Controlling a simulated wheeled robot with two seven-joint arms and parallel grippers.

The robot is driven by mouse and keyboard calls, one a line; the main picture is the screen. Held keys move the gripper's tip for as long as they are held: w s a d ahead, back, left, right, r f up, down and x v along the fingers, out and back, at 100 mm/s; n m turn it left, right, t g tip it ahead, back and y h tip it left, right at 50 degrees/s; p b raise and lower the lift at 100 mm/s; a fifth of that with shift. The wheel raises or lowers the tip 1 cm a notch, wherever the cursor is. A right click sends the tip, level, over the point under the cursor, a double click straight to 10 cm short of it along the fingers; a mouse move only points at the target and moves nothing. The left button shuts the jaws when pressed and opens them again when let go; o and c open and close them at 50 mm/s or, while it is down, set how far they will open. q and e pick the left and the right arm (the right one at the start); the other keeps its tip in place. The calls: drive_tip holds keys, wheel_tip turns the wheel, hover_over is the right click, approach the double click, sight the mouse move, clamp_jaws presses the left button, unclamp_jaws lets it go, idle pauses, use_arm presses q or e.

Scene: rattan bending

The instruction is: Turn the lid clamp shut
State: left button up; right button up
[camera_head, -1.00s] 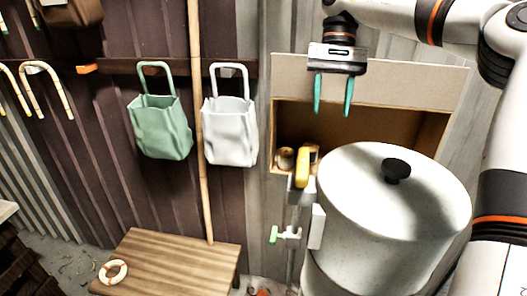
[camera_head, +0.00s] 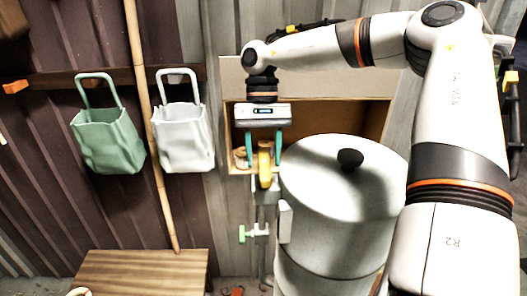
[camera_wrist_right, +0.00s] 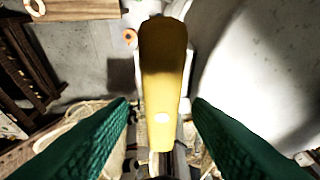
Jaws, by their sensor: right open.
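The yellow clamp lever (camera_head: 265,163) stands at the left side of the white steamer drum (camera_head: 340,225), near the rim of its lid (camera_head: 335,185). The lid sits on the drum and has a black knob (camera_head: 350,159). My right gripper (camera_head: 264,162) is open and points down, with one green finger on each side of the lever. In the right wrist view the yellow lever (camera_wrist_right: 163,85) lies between the two fingers, with gaps on both sides and no visible contact. My left gripper is in no view.
An open wooden box (camera_head: 377,120) is behind the drum. A green-handled valve (camera_head: 243,233) is below the clamp. Green (camera_head: 108,140) and white (camera_head: 183,138) bags hang at the left beside a long pole (camera_head: 150,130). A wooden table (camera_head: 140,272) is at lower left.

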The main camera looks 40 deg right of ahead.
drive_tip(key=shift+s+f, duration=0.2)
drive_tip(key=shift+f, duration=0.25)
drive_tip(key=shift+a, duration=0.1)
drive_tip(key=shift+c, duration=0.4)
drive_tip(key=c, duration=0.9)
